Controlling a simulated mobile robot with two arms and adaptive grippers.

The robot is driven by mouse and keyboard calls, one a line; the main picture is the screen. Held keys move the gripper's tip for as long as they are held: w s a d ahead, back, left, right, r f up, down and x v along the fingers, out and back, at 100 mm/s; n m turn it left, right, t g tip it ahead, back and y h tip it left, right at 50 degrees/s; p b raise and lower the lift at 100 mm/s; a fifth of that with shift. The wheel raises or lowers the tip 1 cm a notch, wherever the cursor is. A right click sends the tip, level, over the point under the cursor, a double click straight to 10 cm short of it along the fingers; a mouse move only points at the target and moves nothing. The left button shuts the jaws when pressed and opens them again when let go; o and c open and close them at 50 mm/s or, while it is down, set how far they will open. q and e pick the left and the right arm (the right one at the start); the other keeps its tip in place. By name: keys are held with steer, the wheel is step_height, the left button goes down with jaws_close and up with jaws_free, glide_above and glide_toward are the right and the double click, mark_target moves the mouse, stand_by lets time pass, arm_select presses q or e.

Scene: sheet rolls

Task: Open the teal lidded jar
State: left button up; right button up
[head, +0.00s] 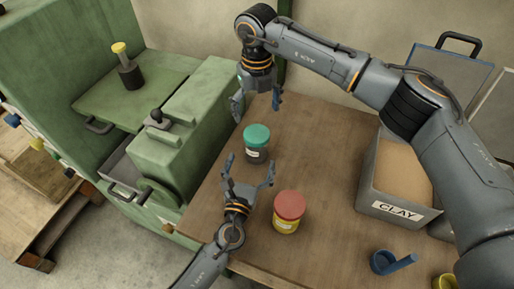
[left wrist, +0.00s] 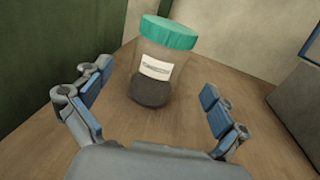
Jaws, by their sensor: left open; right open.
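The teal lidded jar (head: 256,145) stands upright on the wooden table, its teal lid on top. In the left wrist view the jar (left wrist: 155,66) is clear-walled with a white label and dark contents at the bottom. My left gripper (head: 248,168) is open, just in front of the jar, with its fingers pointing at it. In the left wrist view the jar is beyond and between the left fingers (left wrist: 150,102), apart from them. My right gripper (head: 257,101) is open and points down, behind and above the jar, apart from the lid.
A red-lidded jar (head: 289,212) stands close to the right of my left gripper. A grey box labelled CLAY (head: 398,210) and a blue scoop (head: 392,262) are on the right. A green machine (head: 185,140) borders the table's left side. The table's middle is clear.

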mark_target(254, 154)
arm_select(q)
steer(key=x, duration=0.5)
steer(key=shift+w+r, duration=0.1)
steer(key=shift+w, duration=0.15)
arm_select(e)
steer(key=shift+s+r, duration=0.1)
arm_select(q)
steer(key=shift+w+d, duration=0.2)
steer(key=shift+w, duration=0.4)
